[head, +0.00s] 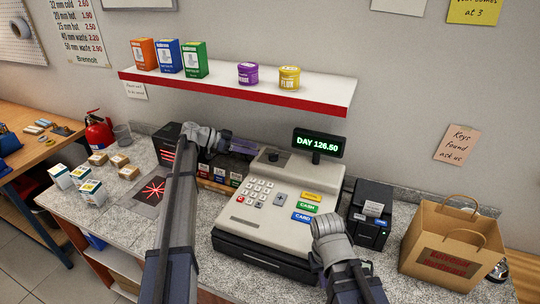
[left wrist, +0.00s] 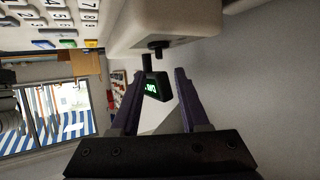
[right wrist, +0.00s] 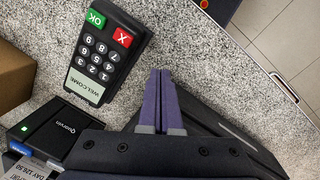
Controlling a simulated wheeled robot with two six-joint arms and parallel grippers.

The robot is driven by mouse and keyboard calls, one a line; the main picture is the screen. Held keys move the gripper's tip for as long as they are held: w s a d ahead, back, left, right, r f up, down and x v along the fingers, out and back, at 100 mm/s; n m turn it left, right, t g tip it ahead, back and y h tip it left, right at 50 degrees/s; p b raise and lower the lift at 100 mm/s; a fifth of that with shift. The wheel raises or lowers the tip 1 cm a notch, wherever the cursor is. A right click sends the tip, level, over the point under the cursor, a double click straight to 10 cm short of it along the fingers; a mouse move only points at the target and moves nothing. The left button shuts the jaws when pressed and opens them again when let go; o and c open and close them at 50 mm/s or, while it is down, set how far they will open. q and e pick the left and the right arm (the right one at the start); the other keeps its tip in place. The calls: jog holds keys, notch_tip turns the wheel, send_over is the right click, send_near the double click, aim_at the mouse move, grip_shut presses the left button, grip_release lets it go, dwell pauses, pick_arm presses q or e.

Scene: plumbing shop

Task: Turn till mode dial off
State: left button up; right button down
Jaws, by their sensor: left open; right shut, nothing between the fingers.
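The cream till (head: 265,205) stands on the counter, its display (head: 317,144) reading "DAY 126.50". A dark mode dial (head: 274,156) sits on its upper left part. My left gripper (head: 243,145) is left of the dial, pointing right towards it. In the left wrist view my left gripper (left wrist: 156,75) is open and empty; the dark dial (left wrist: 157,48) juts from the till's side of the picture, ahead of the fingertips and apart from them. The dial's setting is unreadable. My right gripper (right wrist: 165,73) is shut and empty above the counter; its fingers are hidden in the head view.
A card reader (right wrist: 108,52) lies near my right gripper. A black printer (head: 371,212) and paper bag (head: 452,245) stand right of the till. A red-edged shelf (head: 240,90) hangs above. Small boxes (head: 92,190) stand at the left.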

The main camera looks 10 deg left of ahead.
aim_at(272, 154)
pick_arm(q)
jog(key=b+x, duration=0.2)
jog(key=x, duration=0.4)
jog(key=shift+d+f+b, duration=0.25)
jog(key=shift+d+b, duration=0.1)
pick_arm(e)
notch_tip(272, 154, down, 3)
jog(key=shift+r, duration=0.15)
pick_arm(q)
jog(key=shift+w+d+f, duration=0.1)
jog(key=shift+w+d, duration=0.1)
jog(key=shift+d, duration=0.3)
grip_shut()
